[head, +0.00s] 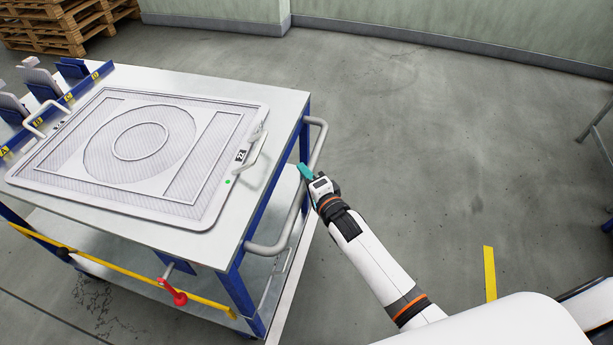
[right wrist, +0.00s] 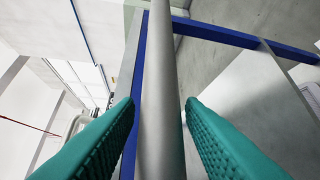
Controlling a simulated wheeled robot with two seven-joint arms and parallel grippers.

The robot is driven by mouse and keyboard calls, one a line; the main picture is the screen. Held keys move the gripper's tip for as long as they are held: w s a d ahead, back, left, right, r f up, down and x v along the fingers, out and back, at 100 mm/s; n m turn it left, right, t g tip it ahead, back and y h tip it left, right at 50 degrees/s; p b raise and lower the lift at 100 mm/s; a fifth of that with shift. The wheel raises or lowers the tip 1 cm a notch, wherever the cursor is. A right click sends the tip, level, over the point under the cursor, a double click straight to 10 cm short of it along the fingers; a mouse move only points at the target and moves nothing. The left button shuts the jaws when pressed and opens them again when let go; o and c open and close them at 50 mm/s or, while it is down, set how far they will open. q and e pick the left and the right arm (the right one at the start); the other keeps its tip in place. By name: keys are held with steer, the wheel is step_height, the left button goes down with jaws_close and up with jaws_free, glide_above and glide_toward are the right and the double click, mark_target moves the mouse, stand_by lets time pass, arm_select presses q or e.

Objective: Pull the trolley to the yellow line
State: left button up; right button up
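The trolley (head: 275,120) has a pale top, blue legs and a lower shelf. Its grey tubular handle (head: 318,146) runs along its right end. My right gripper (head: 306,172) is at this handle, its teal fingers pointing towards the trolley. In the right wrist view the handle bar (right wrist: 160,100) passes between the two fingers, with a gap on each side, so the gripper is open around it. A short piece of the yellow line (head: 489,272) shows on the floor right of my right arm; my white body may hide more. My left gripper is not in view.
A meshed tray (head: 228,165) with handles lies on the trolley top. A yellow bar (head: 130,270) with a red lever (head: 175,293) runs along the trolley's near side. Pallets (head: 70,22) stand at the back left.

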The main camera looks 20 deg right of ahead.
jaws_close()
steer(key=shift+d, duration=0.1)
